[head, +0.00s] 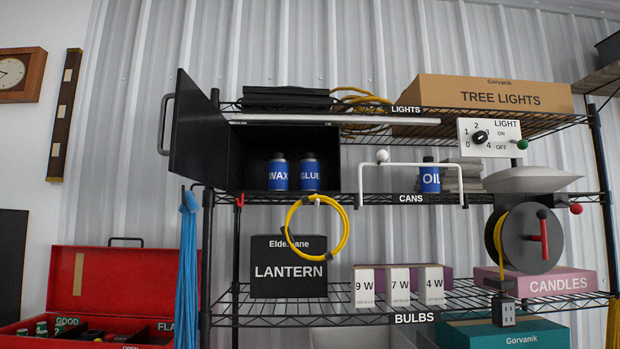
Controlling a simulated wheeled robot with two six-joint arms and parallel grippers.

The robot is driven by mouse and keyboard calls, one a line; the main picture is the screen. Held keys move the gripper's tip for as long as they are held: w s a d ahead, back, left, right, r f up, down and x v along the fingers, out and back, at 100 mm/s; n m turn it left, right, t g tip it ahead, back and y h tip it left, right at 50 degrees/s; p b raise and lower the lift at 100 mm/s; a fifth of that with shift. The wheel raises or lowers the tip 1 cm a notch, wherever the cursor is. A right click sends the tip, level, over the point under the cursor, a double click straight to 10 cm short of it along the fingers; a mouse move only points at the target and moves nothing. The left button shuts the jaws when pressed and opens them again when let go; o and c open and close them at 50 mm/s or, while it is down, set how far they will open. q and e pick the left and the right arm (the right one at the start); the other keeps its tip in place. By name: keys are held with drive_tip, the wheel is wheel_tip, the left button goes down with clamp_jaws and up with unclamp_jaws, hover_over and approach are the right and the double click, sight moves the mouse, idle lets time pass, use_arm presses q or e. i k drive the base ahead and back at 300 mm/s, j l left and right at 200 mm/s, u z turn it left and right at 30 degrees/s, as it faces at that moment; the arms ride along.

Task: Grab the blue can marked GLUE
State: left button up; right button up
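The blue can marked GLUE (310,174) stands upright inside an open black cabinet (256,150) on the wire rack. It is just right of a similar blue can marked WAX (278,173), with a narrow gap between them. The cabinet's black door (195,130) is swung open to the left, and both can fronts are visible. Neither of my grippers shows in the head view.
A blue OIL can (429,177) stands right of the cabinet, behind a white bar (411,166). A yellow cable loop (317,228) hangs below the GLUE can, before the LANTERN box (266,270). Blue cords (188,265) hang at the rack's left.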

sight(309, 165)
drive_tip(key=l, duration=0.95)
drive_tip(key=k+l+u, duration=0.1)
drive_tip(key=l, duration=0.8)
